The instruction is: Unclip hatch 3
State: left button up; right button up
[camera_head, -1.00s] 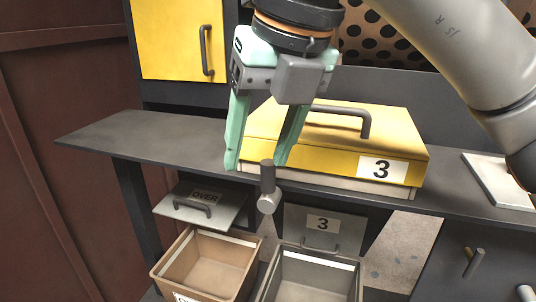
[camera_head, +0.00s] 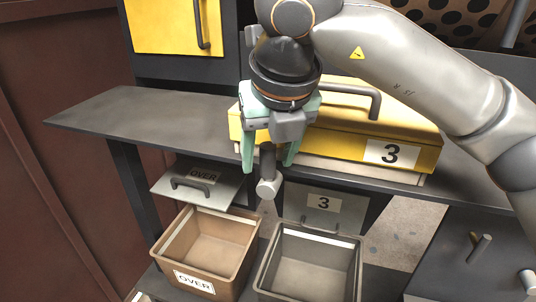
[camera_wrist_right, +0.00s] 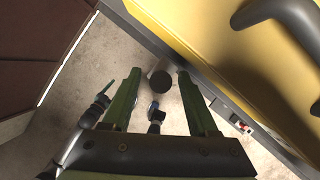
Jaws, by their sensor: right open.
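Hatch 3 is a yellow lid (camera_head: 410,128) with a dark bar handle (camera_head: 375,100) and a white label "3" (camera_head: 390,153). It lies shut on the dark ledge. A grey clip with a round knob (camera_head: 268,187) stands at its front left corner. My right gripper (camera_head: 268,164), with green fingers, points down at the clip. Its fingers are open, one on each side of the clip. In the right wrist view the dark round end of the clip (camera_wrist_right: 163,81) shows between the fingers. Whether they touch it I cannot tell. My left gripper is not in view.
Below stand a brown bin marked "OVER" (camera_head: 243,233) and a grey bin (camera_head: 266,277), with a flap marked "3" (camera_head: 323,203) behind. A yellow door (camera_head: 165,25) is at the upper left. The dark ledge (camera_head: 125,110) is clear on the left.

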jog(key=shift+w+f, duration=0.2)
jog(key=shift+f, duration=0.3)
grip_shut()
dwell(1.2)
